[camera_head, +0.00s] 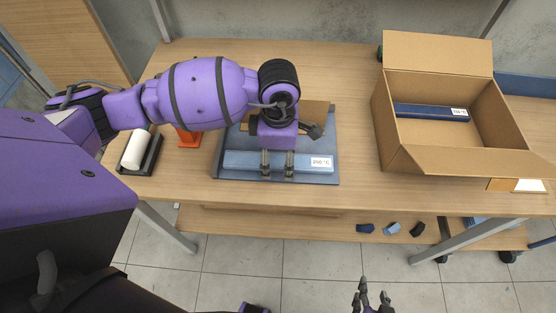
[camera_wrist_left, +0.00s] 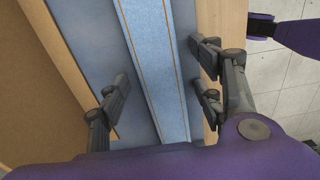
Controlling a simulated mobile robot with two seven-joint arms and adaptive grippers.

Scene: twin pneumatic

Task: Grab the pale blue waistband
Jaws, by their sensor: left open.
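The pale blue waistband (camera_head: 235,160) lies lengthwise along the front of a blue-grey tray (camera_head: 330,125) on the table, with a white label on its right end. My left gripper (camera_head: 277,171) is over the middle of the band, its fingers pointing down. In the left wrist view the band (camera_wrist_left: 158,45) runs between the open fingers (camera_wrist_left: 158,78), one on the left and two on the right. They appear apart from it. My right gripper (camera_head: 370,295) is at the bottom of the head view, in front of the table, its fingers spread and empty.
An open cardboard box (camera_head: 440,152) on the right holds a dark blue labelled band (camera_head: 415,110). A white roll in a black holder (camera_head: 152,165) and an orange object (camera_head: 190,138) stand left of the tray. Several small blue and dark pieces (camera_head: 391,229) lie on the lower shelf.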

